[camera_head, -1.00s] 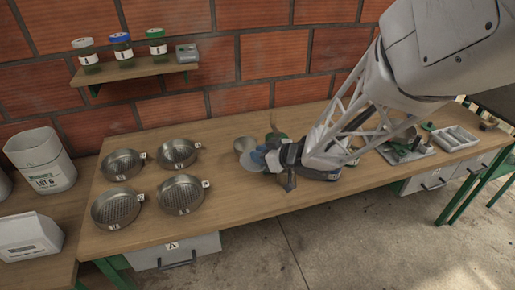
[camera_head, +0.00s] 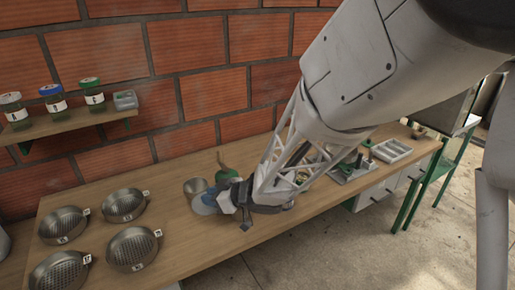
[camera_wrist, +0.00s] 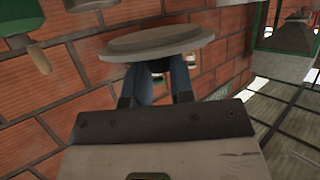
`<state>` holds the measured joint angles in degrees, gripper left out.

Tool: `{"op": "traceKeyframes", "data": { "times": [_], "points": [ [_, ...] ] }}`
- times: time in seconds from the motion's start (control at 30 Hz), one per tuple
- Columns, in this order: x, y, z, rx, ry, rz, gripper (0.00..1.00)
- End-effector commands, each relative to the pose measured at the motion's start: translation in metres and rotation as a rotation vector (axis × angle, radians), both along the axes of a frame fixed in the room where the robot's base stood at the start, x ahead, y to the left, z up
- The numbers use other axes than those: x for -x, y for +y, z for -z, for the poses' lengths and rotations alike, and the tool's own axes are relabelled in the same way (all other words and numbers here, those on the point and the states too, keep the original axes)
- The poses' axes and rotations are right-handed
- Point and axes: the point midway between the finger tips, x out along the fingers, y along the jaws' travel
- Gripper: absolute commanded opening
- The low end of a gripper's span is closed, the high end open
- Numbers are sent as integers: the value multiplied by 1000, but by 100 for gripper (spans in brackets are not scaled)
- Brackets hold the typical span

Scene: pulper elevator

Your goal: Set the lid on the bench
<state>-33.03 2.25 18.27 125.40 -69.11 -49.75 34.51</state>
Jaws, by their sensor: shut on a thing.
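The lid (camera_wrist: 155,40) is a round grey disc. In the wrist view it sits across the tips of my gripper's blue fingers (camera_wrist: 160,82), which are shut on it. In the head view the pale lid (camera_head: 204,206) shows at the left of my gripper (camera_head: 224,200), over the wooden bench (camera_head: 185,242). I cannot tell whether the lid touches the bench. My wrist and arm hide the bench behind them.
A metal cup (camera_head: 196,186) stands just behind the lid, and a green vessel (camera_head: 226,174) is behind my gripper. Several round metal sieves (camera_head: 124,205) stand at the left. A grey divided tray (camera_head: 390,150) is at the right. Bench between sieves and gripper is clear.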

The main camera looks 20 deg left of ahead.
Motion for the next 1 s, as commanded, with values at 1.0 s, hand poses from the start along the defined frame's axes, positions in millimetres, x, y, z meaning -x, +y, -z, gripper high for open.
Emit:
{"op": "traceKeyframes", "data": {
  "times": [1.0],
  "points": [
    [-173, -139, 35, 1, 1, 564, 0]
  ]
}}
